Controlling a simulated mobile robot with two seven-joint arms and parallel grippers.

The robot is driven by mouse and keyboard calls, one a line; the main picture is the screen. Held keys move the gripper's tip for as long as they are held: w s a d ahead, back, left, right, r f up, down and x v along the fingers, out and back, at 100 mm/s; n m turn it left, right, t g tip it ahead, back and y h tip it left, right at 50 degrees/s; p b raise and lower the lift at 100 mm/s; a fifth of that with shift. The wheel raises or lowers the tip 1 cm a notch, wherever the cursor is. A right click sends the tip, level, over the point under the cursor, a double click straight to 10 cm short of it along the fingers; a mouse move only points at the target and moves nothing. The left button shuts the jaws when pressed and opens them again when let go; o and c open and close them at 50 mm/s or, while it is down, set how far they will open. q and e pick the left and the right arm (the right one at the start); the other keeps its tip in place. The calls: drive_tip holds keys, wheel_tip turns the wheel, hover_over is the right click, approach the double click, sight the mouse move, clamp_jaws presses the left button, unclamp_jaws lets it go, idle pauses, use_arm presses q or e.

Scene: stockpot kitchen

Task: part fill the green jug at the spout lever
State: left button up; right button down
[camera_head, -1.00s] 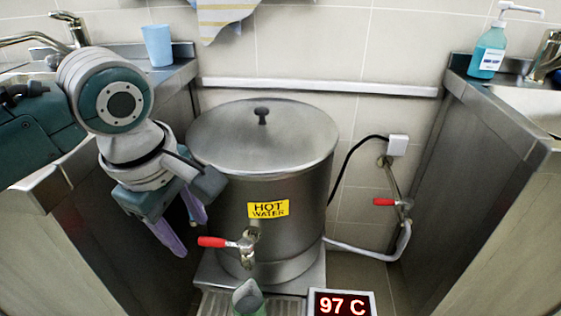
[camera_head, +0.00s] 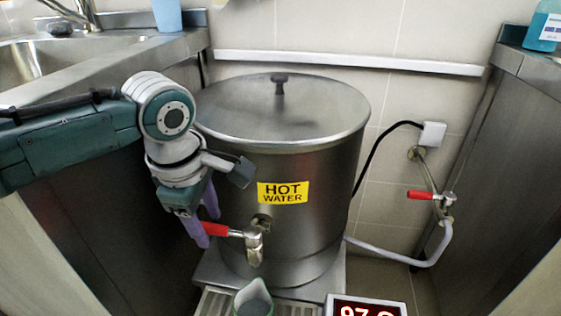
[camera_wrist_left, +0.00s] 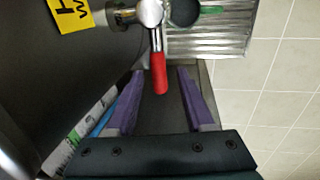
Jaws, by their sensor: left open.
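The steel pot (camera_head: 290,170) with a yellow hot water label stands in the middle. Its spout (camera_head: 255,245) has a red lever (camera_head: 214,230) pointing left. The green jug (camera_head: 254,300) stands under the spout on the ribbed drip tray, cut off by the lower edge of the head view. My left gripper (camera_head: 205,230) is open, with its purple fingers at the lever's end. In the left wrist view the red lever (camera_wrist_left: 159,75) reaches into the gap between the spread fingers (camera_wrist_left: 160,95), and the jug's dark opening (camera_wrist_left: 184,12) shows at the top. My right gripper is not in view.
A display (camera_head: 366,305) stands right of the drip tray (camera_head: 215,303). A second red-handled valve (camera_head: 432,195) and a hose (camera_head: 400,258) are on the right. Steel counters (camera_head: 100,62) flank the pot on both sides.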

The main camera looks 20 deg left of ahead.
use_arm(q)
clamp_jaws()
idle(0.5)
idle(1.0)
